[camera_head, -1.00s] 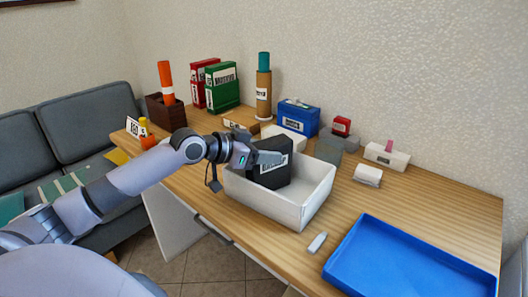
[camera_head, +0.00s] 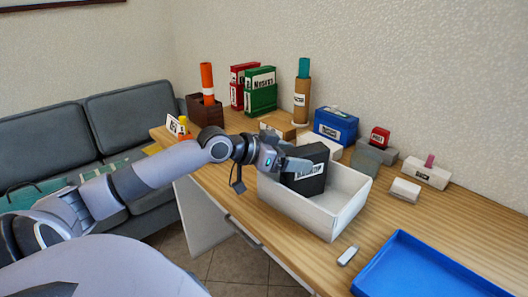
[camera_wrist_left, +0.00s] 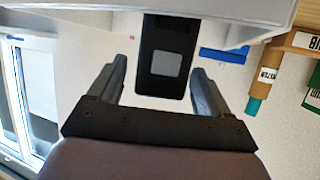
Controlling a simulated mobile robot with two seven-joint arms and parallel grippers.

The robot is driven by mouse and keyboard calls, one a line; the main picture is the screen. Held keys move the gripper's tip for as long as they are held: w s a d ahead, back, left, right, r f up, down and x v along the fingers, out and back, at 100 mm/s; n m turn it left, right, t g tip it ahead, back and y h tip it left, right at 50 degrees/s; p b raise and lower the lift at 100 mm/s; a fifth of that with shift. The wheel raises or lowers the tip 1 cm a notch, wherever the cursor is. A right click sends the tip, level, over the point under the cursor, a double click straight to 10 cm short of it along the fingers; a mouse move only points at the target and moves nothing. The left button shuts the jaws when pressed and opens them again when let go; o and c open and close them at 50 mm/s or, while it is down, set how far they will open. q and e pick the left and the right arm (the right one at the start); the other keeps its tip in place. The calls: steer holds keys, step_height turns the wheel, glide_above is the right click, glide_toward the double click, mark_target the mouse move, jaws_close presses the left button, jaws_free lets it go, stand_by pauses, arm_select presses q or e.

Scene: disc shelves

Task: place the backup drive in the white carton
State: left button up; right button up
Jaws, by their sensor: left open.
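The backup drive (camera_head: 306,174) is a black block with a white label. It stands in the white carton (camera_head: 338,216), toward its left end, its top above the rim. The drive's dark narrow side with a pale square shows in the left wrist view (camera_wrist_left: 167,85). My left gripper (camera_head: 293,163) is open at the drive's upper left part. In the left wrist view the drive shows between its two spread fingers (camera_wrist_left: 159,72), with gaps on both sides. Whether a finger touches it I cannot tell. My right gripper is not in view.
A blue tray (camera_head: 392,245) lies right of the carton, with a small white piece (camera_head: 348,255) between them. A blue box (camera_head: 336,126), a white block (camera_head: 405,190) and binders (camera_head: 260,91) stand behind. The desk's front edge runs just before the carton.

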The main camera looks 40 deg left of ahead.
arm_select(q)
steer(key=v, duration=0.9)
steer(key=shift+s, duration=0.25)
steer(key=shift+r, duration=0.15)
stand_by(0.6)
